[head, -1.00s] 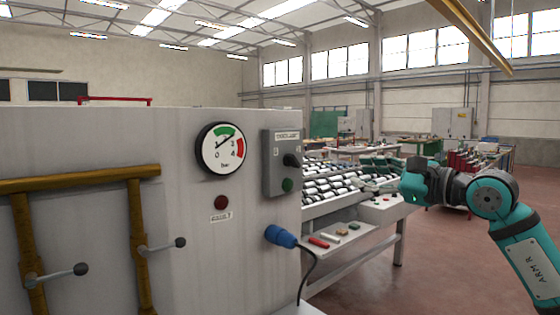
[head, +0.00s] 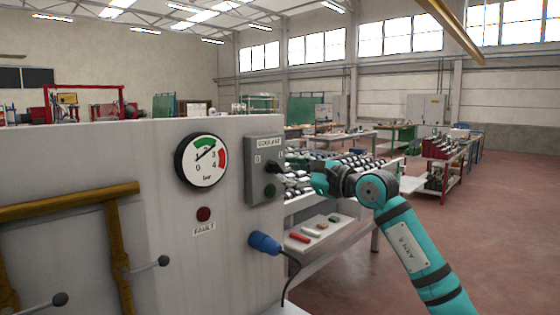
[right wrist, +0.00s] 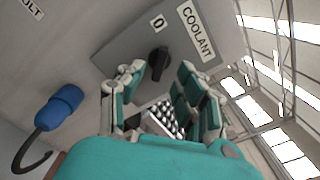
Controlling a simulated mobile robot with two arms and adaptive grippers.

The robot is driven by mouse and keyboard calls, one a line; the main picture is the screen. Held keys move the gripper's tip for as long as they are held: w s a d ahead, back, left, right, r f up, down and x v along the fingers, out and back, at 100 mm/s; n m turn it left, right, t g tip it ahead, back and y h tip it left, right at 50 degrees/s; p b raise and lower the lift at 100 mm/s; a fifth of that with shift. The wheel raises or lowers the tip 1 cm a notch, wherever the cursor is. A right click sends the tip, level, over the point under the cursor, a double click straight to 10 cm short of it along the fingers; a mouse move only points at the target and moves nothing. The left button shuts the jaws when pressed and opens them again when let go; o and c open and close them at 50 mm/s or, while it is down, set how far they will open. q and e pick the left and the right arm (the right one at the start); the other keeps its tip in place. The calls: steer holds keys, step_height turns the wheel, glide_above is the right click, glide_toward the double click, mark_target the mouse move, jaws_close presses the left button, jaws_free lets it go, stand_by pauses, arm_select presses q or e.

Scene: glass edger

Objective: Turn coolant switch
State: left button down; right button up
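The coolant switch is a black rotary knob (head: 271,168) on a grey box (head: 257,157) labelled COOLANT, with a 0 mark at its upper left. A green button (head: 269,191) sits below the knob. In the right wrist view the knob (right wrist: 158,62) shows ahead of and between the fingers. My right gripper (head: 293,166) is just right of the box in the head view, with its fingers towards the knob. In the right wrist view the gripper (right wrist: 160,82) is open and empty; I cannot tell whether a fingertip touches the knob. My left gripper is out of view.
A pressure gauge (head: 201,160) and a red fault lamp (head: 203,214) are on the grey panel left of the box. A blue plug (head: 264,243) with a black cable juts out below. A roller bench (head: 330,230) stands behind my right arm. Open floor lies at right.

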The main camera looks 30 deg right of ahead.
mark_target(280, 169)
steer(key=shift+p+x, duration=0.45)
steer(key=shift+x, duration=1.5)
jaws_close()
